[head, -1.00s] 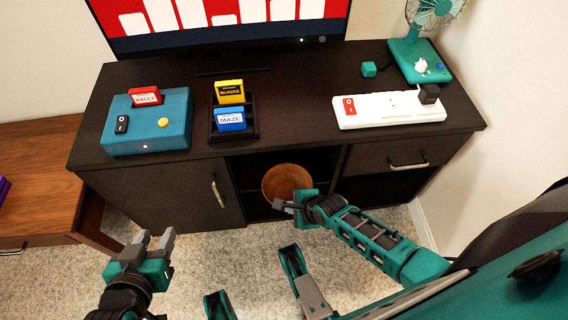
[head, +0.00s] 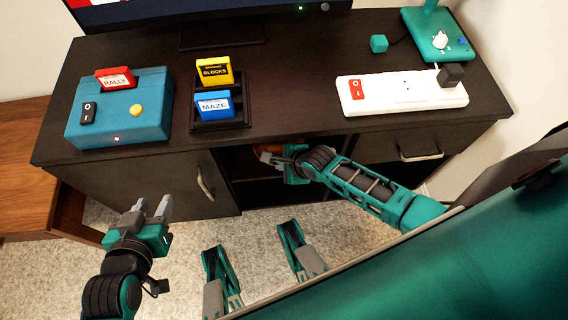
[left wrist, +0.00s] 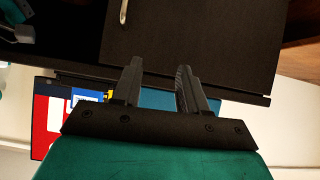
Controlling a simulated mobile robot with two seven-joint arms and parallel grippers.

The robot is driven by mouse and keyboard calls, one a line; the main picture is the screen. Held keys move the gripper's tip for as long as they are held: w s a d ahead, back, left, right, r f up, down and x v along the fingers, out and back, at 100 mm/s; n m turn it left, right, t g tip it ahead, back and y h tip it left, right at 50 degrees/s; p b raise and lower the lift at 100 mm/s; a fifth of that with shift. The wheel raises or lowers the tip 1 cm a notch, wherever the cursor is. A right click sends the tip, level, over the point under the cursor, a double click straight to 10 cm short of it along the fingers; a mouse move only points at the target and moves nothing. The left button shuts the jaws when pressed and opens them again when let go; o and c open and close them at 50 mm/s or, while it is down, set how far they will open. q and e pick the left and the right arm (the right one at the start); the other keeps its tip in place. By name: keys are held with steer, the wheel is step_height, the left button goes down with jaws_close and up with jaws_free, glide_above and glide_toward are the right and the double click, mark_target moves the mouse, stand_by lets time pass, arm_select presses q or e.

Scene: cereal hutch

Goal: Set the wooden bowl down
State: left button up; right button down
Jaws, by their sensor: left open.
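The wooden bowl (head: 290,147) shows only as a brown sliver in the open middle compartment of the dark cabinet (head: 300,127), under its top. The cabinet top's front edge and my right gripper hide most of it. My right gripper (head: 268,159) is at the compartment's mouth, right by the bowl; whether its fingers grip the rim cannot be made out. My left gripper (head: 153,206) is open and empty in front of the cabinet's left door. In the left wrist view its two fingers (left wrist: 155,85) are apart with nothing between them.
The cabinet top holds a blue console (head: 120,112) with a red cartridge, a cartridge rack (head: 220,112), a white power strip (head: 403,93) and a teal fan base (head: 436,38). A wooden side unit (head: 22,180) stands at left. Carpet lies open in front.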

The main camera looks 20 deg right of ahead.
arm_select(q)
steer(key=shift+w+d+b, duration=0.15)
steer(key=shift+d+b, duration=0.25)
steer(key=shift+d, duration=0.25)
arm_select(e)
steer(key=shift+f, duration=0.7)
steer(key=shift+f, duration=0.15)
steer(key=c, duration=1.3)
jaws_free()
arm_select(q)
steer(key=shift+f, duration=0.2)
